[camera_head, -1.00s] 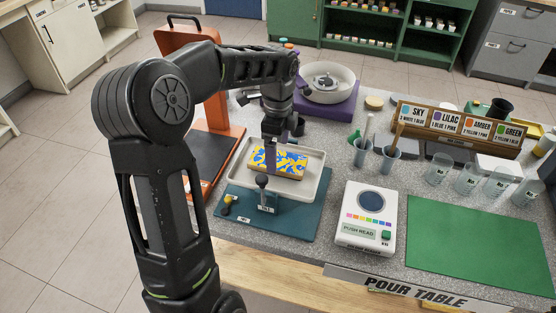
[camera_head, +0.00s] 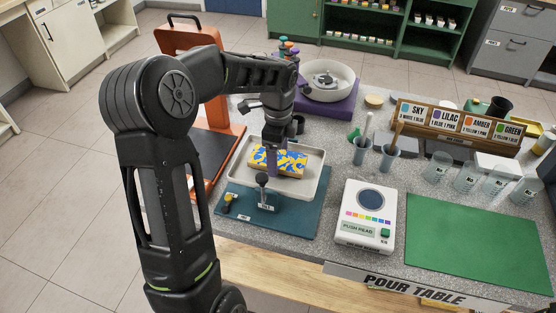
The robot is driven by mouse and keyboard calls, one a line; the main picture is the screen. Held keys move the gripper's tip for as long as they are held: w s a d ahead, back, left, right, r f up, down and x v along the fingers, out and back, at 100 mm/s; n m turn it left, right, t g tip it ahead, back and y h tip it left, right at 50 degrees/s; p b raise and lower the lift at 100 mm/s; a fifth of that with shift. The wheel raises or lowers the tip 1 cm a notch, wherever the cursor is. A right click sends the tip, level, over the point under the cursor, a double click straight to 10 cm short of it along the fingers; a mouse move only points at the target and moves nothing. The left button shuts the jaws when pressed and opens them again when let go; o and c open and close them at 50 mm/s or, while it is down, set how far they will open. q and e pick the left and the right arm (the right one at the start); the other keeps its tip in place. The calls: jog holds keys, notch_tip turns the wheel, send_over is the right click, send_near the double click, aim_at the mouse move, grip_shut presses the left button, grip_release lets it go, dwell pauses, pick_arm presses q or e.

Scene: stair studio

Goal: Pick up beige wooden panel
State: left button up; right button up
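The wooden panel (camera_head: 292,161) lies in a shallow white tray (camera_head: 316,172). Its top is covered with blue and yellow paint, and a tan edge shows along its front. My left gripper (camera_head: 271,166) points down over the left-middle part of the panel, with its narrow purple-grey fingers in front of it. The fingers overlap in this view, so I cannot tell whether they are open, shut or touching the panel. My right gripper is not in view.
A teal mat (camera_head: 306,220) with a small grey stand (camera_head: 265,195) lies in front of the tray. A white reader device (camera_head: 367,222) and green mat (camera_head: 470,240) are to the right. Cups (camera_head: 388,158) and a turntable (camera_head: 326,84) stand behind. An orange frame (camera_head: 236,132) is left.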

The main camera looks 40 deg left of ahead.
pick_arm(q)
jog(key=c, duration=1.2)
jog(key=shift+c, duration=0.2)
notch_tip(320, 180, up, 10)
jog(key=b, duration=0.1)
dwell(0.3)
